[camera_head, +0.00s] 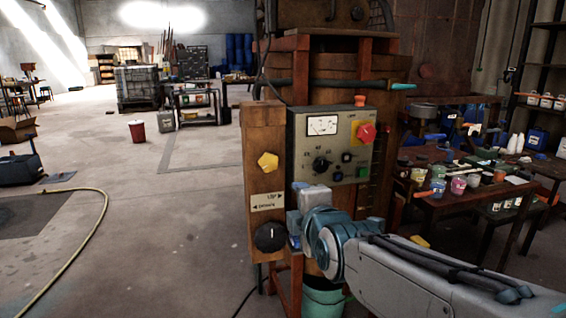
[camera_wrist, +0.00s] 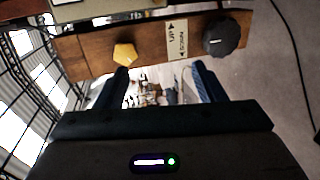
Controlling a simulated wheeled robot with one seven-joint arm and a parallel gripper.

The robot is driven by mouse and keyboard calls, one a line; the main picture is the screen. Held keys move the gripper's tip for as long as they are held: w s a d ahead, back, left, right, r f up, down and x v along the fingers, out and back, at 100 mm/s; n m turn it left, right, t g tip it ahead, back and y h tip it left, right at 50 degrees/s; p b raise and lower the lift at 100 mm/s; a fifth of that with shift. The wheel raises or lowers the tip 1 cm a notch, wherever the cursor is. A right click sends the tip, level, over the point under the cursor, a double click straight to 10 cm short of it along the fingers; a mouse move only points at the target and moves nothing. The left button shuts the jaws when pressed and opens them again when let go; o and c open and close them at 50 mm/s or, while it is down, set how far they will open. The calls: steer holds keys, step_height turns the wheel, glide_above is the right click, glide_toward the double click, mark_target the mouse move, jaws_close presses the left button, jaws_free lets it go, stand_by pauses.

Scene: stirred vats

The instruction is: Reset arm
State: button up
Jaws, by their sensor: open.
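My gripper (camera_wrist: 160,85) shows in the wrist view with its two dark fingers apart and nothing between them. It faces the wooden post (camera_wrist: 90,53), which carries a yellow knob (camera_wrist: 125,54), a small label (camera_wrist: 177,40) and a black knob (camera_wrist: 221,37). In the head view my arm reaches in from the lower right, its end close to the post beside the label and the black knob (camera_head: 270,237). The fingers are hidden there behind the wrist. The yellow knob (camera_head: 267,162) sits higher on the post. I cannot tell whether the fingers touch the post.
A grey control panel (camera_head: 335,145) with a meter and a red knob (camera_head: 366,133) is fixed beside the post. A green bucket (camera_head: 323,297) stands below. Tables with jars (camera_head: 458,186) are at the right. A hose (camera_head: 78,250) lies at the left; the floor between is open.

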steer(key=s+d+f+m+g+h+p, duration=0.1)
steer(key=s+d+f+m+g+p, duration=0.1)
steer(key=s+d+m+g+p, duration=0.3)
steer(key=s+d+f+m+g+h+p, duration=0.2)
steer(key=s+d+m+g+p, duration=0.4)
steer(key=s+m, duration=0.8)
steer(key=shift+d+f+m+g+h, duration=0.2)
steer(key=shift+f+m+g+h, duration=0.15)
steer(key=shift+f+m, duration=0.55)
steer(key=shift+r, duration=0.15)
